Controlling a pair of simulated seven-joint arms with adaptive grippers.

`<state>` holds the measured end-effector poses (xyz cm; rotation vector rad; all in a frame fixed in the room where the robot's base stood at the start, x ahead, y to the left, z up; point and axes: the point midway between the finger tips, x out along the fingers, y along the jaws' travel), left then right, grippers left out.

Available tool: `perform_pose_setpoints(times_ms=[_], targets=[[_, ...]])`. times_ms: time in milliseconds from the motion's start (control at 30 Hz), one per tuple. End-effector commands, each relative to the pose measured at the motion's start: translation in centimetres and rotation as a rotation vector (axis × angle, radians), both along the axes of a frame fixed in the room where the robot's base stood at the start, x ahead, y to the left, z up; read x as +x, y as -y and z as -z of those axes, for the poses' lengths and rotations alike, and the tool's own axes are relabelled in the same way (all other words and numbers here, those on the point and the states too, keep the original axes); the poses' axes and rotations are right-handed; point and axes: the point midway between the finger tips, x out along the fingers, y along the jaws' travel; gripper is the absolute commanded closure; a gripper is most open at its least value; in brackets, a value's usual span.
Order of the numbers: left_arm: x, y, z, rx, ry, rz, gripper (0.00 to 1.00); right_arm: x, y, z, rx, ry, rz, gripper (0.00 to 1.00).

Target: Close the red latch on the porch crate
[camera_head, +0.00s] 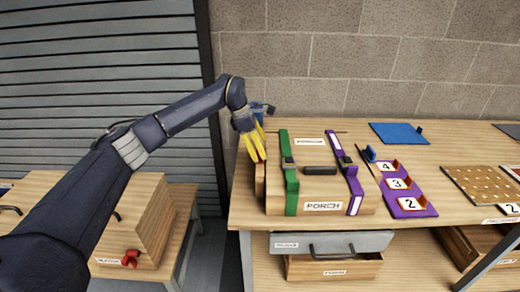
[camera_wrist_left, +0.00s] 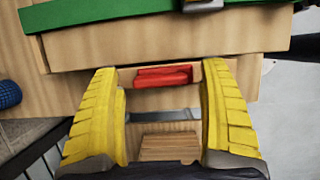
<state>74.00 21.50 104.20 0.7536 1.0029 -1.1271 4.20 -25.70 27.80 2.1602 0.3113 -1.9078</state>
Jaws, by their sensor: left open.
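The porch crate (camera_head: 322,190) is a wooden box labelled PORCH on the workbench, with a green strap (camera_head: 291,190) and a purple strap (camera_head: 352,185) over it. My left gripper (camera_head: 256,150) has yellow fingers and is at the crate's left side. Whether a finger touches the wood I cannot tell. My right gripper is not in view.
A second wooden crate (camera_head: 128,215) with a red latch (camera_head: 130,258) stands on a lower bench at left. A purple numbered board (camera_head: 404,190) and a blue mat (camera_head: 396,133) lie right of the porch crate. A grey drawer (camera_head: 330,242) is below the benchtop.

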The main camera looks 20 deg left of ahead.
Motion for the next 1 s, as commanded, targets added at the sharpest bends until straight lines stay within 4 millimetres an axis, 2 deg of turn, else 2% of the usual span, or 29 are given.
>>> perform_pose_setpoints(times_ms=[467, 900, 1000], targets=[[0.05, 0.21, 0.50, 0.000, 0.000, 0.000, 0.24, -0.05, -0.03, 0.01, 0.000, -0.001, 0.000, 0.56], [0.04, 0.22, 0.49, 0.000, -0.001, 0.000, 0.75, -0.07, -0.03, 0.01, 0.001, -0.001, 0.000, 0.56], [0.04, 0.25, 0.49, 0.000, -0.001, 0.000, 0.81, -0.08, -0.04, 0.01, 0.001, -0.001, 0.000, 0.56]])
